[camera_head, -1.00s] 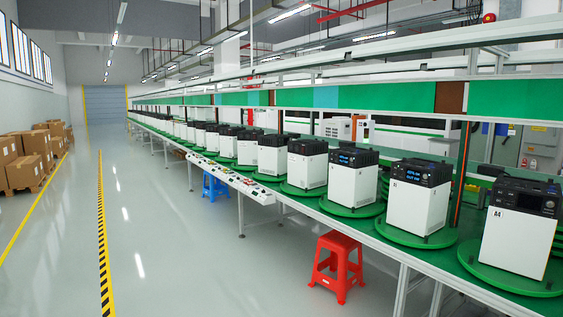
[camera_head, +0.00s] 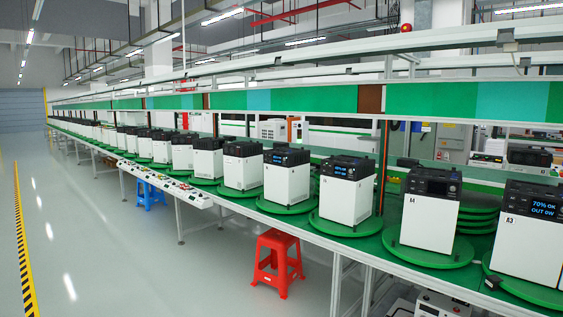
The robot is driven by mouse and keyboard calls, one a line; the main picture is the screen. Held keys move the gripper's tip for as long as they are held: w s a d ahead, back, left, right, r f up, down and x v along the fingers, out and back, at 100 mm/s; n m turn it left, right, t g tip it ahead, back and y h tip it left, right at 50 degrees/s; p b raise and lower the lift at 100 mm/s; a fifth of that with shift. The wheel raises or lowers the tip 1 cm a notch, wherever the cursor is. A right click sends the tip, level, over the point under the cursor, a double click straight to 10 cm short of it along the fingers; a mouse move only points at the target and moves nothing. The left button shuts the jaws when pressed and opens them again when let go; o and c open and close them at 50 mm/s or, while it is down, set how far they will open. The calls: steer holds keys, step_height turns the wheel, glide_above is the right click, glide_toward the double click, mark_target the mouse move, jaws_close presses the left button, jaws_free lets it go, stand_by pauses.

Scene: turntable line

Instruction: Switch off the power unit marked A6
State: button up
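Power units, white boxes with black tops, stand in a row on green turntables along the line. The nearest, at the right edge, is marked A3 (camera_head: 528,236) and its lit display reads 70% OK, OUT 0W. Left of it is the unit marked A4 (camera_head: 429,222), with a dark display. Further left stand a unit with a lit blue display (camera_head: 345,198) and another lit unit (camera_head: 286,181); their marks are too small to read. I cannot make out an A6 mark on any unit. My gripper is not in view.
A red stool (camera_head: 277,262) and a blue stool (camera_head: 151,194) stand at the line's front edge. A control panel (camera_head: 165,184) juts from the bench. The grey floor (camera_head: 110,255) to the left is clear, with a yellow-black stripe (camera_head: 24,250).

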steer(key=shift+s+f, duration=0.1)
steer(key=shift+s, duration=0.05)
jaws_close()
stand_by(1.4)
